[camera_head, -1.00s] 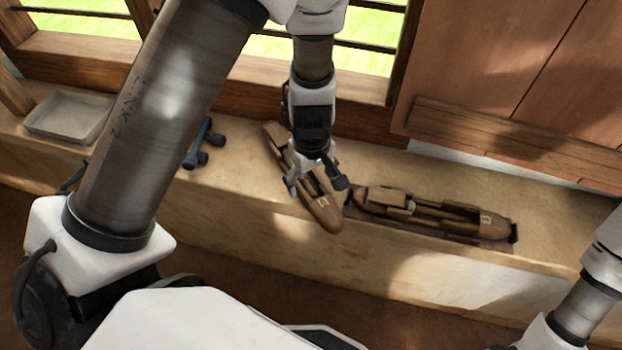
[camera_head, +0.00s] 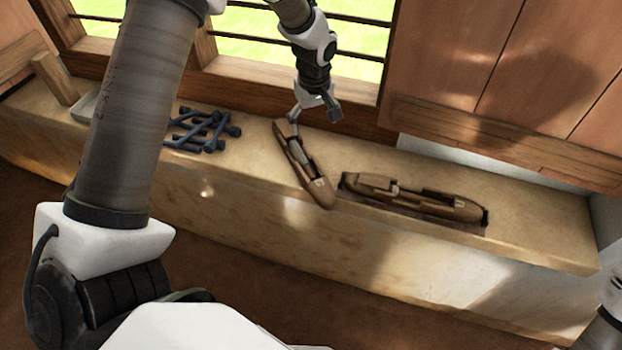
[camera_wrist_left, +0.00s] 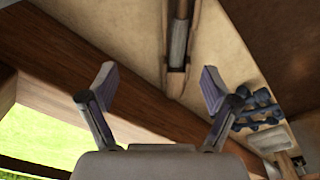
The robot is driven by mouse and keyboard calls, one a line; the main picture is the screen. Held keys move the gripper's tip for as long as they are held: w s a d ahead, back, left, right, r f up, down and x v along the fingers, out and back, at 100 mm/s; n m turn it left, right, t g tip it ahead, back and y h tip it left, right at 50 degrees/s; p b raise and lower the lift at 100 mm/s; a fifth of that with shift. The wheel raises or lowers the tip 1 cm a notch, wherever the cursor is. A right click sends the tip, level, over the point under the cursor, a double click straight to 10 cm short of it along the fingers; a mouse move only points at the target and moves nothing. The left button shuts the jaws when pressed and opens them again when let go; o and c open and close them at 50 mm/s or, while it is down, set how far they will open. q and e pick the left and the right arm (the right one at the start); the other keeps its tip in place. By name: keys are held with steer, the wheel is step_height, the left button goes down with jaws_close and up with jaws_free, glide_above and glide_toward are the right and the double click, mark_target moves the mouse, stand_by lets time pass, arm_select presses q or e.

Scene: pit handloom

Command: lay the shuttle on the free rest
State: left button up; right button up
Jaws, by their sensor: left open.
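One brown wooden shuttle (camera_head: 306,172) lies at a slant on the stone ledge, its near tip by the front edge. A second brown shuttle (camera_head: 440,204) lies to its right on a low dark rest (camera_head: 486,222). I cannot make out a rest under the slanted shuttle. My left gripper (camera_head: 315,118) is open and empty, above and behind the far end of the slanted shuttle. In the left wrist view, a shuttle (camera_wrist_left: 178,45) shows beyond the spread fingers (camera_wrist_left: 158,82), apart from them. My right gripper is out of view.
Dark blue knobbed rods (camera_head: 205,130) lie on the ledge (camera_head: 255,190) to the left. A barred window and wooden panels (camera_head: 500,70) stand behind. The ledge's right end is clear.

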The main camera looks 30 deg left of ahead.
arm_select(q)
steer(key=a+f, duration=0.1)
steer(key=s+f, duration=0.1)
steer(key=shift+s+a+f+n, duration=0.1)
steer(key=shift+a+f+n, duration=0.2)
steer(key=shift+a+f, duration=0.1)
steer(key=g, duration=0.1)
glide_above(302, 156)
steer(key=a, duration=0.1)
steer(key=shift+h, duration=0.4)
steer(key=f, duration=0.4)
steer(key=shift+w+f, duration=0.2)
steer(key=shift+w, duration=0.2)
steer(key=f, duration=0.3)
steer(key=s+d+f, duration=0.1)
steer(key=f, duration=0.1)
steer(key=shift+d+f+p, duration=0.1)
steer(key=shift+f+p, duration=0.1)
steer(key=shift+p, duration=0.2)
steer(key=shift+w+f, duration=0.2)
steer(key=shift+f, duration=0.1)
steer(key=shift+s+r, duration=0.15)
steer(key=shift+r, duration=0.05)
steer(key=c, duration=1.6)
steer(key=shift+r, duration=0.1)
